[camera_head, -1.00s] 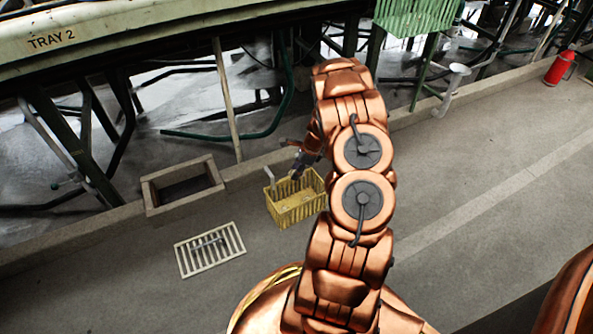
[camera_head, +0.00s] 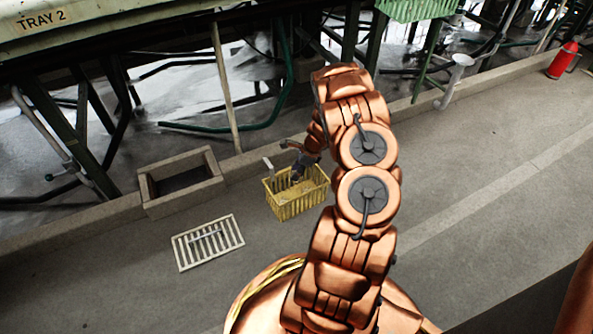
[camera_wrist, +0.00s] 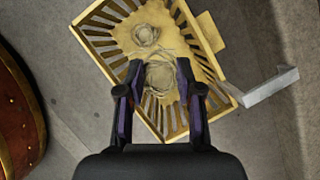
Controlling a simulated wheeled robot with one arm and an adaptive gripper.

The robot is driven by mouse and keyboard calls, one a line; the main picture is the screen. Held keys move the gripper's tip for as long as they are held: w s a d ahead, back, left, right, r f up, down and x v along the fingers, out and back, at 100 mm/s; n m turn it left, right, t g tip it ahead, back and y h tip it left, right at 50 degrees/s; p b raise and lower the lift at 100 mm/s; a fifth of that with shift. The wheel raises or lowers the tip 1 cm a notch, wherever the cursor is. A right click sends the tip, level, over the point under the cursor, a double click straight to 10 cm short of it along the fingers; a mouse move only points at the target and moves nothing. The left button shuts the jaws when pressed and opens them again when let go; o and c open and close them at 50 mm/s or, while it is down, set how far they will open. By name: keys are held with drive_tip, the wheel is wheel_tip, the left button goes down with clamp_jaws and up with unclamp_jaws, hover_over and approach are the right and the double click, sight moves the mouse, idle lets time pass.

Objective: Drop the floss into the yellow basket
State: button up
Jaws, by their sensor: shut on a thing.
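The yellow basket (camera_head: 297,205) stands on the floor beside the low kerb and has slatted sides. In the wrist view the basket (camera_wrist: 103,40) lies below my gripper (camera_wrist: 160,68). My gripper is shut on a pale tan clump of floss (camera_wrist: 161,80), held between its two fingers over the basket's opening. A second tangled clump (camera_wrist: 146,36) lies on a yellowish layer inside the basket. In the head view my gripper (camera_head: 299,174) is at the basket's opening; its fingertips and the floss are hard to make out there. The exact height of the floss above the contents cannot be told.
A grey bracket (camera_wrist: 270,88) sticks out at the basket's side. A square stone-rimmed pit (camera_head: 180,182) and a pale floor grate (camera_head: 208,242) lie to the left. A red canister (camera_head: 562,60) stands far right. The floor to the right is clear.

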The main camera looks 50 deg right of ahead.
drive_tip(key=o, duration=0.8)
drive_tip(key=v, duration=1.2)
idle(0.4)
drive_tip(key=s+a+r+n+g+p, duration=0.1)
drive_tip(key=a+r+n+p, duration=0.3)
drive_tip(key=a+r+p, duration=0.75)
drive_tip(key=s+a+r+n+g+p, duration=0.15)
drive_tip(key=a+r+n+p, duration=0.35)
drive_tip(key=r, duration=1.2)
drive_tip(key=s+a+r+n+g+p, duration=0.15)
drive_tip(key=a+r+n+p, duration=0.25)
drive_tip(key=a+r+p, duration=0.7)
drive_tip(key=s+a+r+n+h+p, duration=0.1)
drive_tip(key=s+a+r+n+p, duration=0.3)
drive_tip(key=s+r, duration=0.3)
drive_tip(key=s+a+r+n+h+p, duration=0.1)
drive_tip(key=s+a+r+n+p, duration=0.3)
drive_tip(key=r, duration=0.9)
drive_tip(key=s+a+r+n+g+h+p, duration=0.1)
drive_tip(key=s+a+r+n+p, duration=0.3)
drive_tip(key=s+r+n+p, duration=0.2)
drive_tip(key=shift+s+r+p, duration=0.5)
drive_tip(key=shift+s+r, duration=0.5)
drive_tip(key=shift+s, duration=0.2)
drive_tip(key=shift+s+r+p, duration=0.5)
drive_tip(key=shift+s+r, duration=0.5)
drive_tip(key=shift+s, duration=0.15)
